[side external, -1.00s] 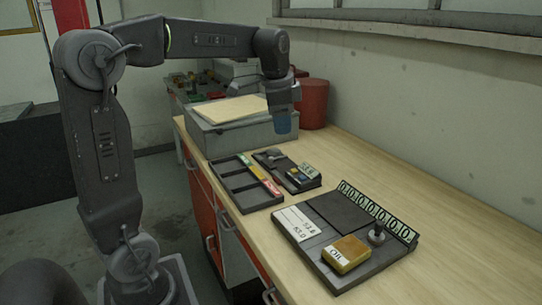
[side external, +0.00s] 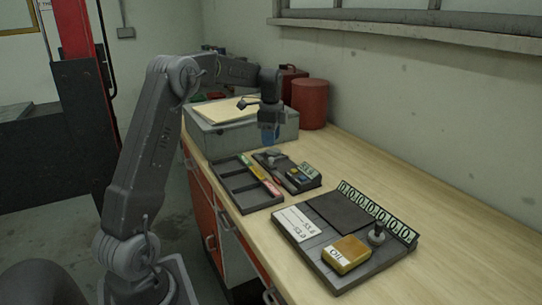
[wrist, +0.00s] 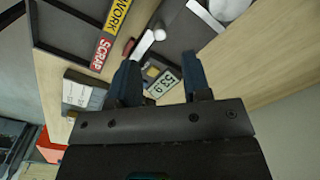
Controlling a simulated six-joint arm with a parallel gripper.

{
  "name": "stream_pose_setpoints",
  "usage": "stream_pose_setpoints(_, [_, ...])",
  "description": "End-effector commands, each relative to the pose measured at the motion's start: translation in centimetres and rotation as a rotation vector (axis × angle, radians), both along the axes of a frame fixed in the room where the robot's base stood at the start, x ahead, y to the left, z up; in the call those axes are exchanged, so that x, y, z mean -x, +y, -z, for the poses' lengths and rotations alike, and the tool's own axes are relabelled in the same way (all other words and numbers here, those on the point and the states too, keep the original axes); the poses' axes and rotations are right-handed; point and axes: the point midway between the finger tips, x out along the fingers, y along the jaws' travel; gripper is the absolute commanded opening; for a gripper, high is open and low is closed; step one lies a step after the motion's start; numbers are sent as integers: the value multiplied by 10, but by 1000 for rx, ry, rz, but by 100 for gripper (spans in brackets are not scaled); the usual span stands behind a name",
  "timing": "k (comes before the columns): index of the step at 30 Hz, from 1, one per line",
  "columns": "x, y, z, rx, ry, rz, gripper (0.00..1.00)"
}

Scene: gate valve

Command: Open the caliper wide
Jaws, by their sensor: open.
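The caliper unit (side external: 302,175) lies on a dark base on the bench, with a small number display and yellow and blue parts. In the wrist view its display (wrist: 163,85) shows digits that look like 23.9, between my fingertips in the picture. A pale bar (wrist: 143,45) and a round knob lie just beyond it. How far apart its jaws are I cannot tell. My gripper (side external: 269,140) points down, above the far-left end of the base, apart from the bench. In the wrist view my gripper (wrist: 161,78) is open, its two blue fingers empty.
A compartment tray (side external: 243,188) with coloured labels lies left of the caliper. A dark board (side external: 335,270) with an OIL block (side external: 346,254) and number tiles is nearer. A grey box (side external: 240,135) and a red canister (side external: 310,103) stand behind. The bench's right side is clear.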

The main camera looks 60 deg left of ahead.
Motion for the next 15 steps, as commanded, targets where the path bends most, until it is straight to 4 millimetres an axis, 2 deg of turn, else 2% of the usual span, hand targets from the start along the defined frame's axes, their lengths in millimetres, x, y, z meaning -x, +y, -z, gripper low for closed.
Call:
stream_pose_setpoints(1, [1, -1, 12, 3, 4, 0, 44])
stream_pose_setpoints(6, [1, -1, 42, 2, 2, 0, 44])
stream_pose_setpoints(10, [0, -1, 57, 1, 1, -1, 44])
stream_pose_setpoints(15, [0, 0, 65, 0, 0, -1, 44])
